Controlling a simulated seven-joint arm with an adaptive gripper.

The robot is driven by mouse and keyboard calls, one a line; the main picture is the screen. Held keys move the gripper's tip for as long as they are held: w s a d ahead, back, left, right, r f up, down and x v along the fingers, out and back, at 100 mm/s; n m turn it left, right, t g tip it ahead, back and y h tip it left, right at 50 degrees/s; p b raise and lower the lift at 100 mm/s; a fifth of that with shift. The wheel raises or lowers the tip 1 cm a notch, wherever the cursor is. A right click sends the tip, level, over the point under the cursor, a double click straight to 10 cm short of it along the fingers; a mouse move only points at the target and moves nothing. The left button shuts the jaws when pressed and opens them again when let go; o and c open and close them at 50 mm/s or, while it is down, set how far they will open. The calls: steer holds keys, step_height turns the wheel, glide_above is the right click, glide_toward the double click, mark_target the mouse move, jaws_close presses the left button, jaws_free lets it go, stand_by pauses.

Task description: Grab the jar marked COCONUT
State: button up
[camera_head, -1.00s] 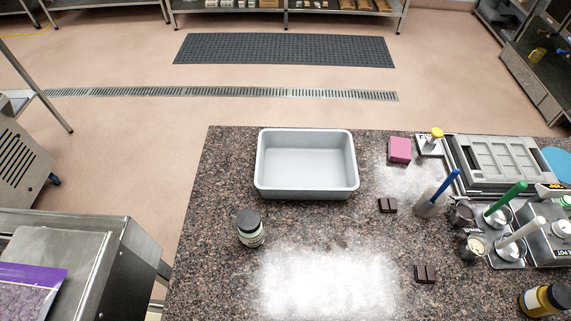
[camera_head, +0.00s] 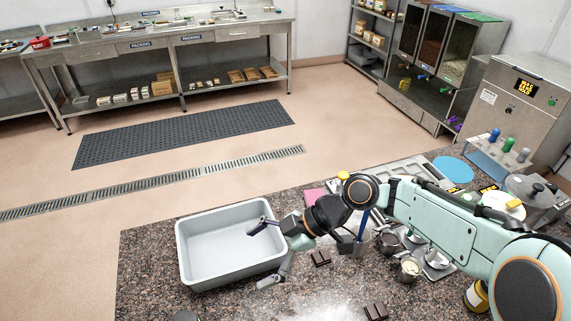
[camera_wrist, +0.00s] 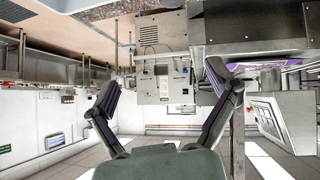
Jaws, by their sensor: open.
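A dark round lid (camera_head: 184,316) shows at the bottom edge of the head view, in front of the grey tray; the rest of that jar is cut off. A yellow-brown jar (camera_head: 477,296) stands at the right, partly hidden by my arm. I cannot read a label on either, so I cannot tell which is COCONUT. My gripper (camera_head: 262,254) is open and empty by the right side of the tray in the head view, apart from both jars. In the wrist view its spread fingers (camera_wrist: 160,88) have no jar between them.
The empty grey tray (camera_head: 186,258) sits on the speckled counter (camera_head: 145,270). Dark chocolate pieces (camera_head: 320,258) (camera_head: 375,311) lie to its right. Metal pots (camera_head: 408,270) and a mould tray (camera_head: 405,170) crowd the right side around my arm. The counter left of the tray is clear.

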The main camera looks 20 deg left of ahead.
steer(key=s+a+f+n+g+y, duration=0.1)
steer(key=a+f+n+g+y, duration=0.15)
steer(key=a+g, duration=0.2)
steer(key=m+g+y, duration=0.1)
steer(key=m+g, duration=0.1)
steer(key=g, duration=0.2)
glide_above(197, 319)
steer(key=v, duration=0.5)
step_height(197, 319, down, 8)
steer(key=f, duration=0.5)
steer(key=s+f, duration=0.1)
steer(key=f, duration=0.1)
steer(key=shift+a+f, duration=0.25)
steer(key=shift+a, duration=0.1)
steer(key=x, duration=0.6)
steer(key=shift+s+a, duration=0.1)
steer(key=shift+a, duration=0.05)
steer(key=c, duration=1.3)
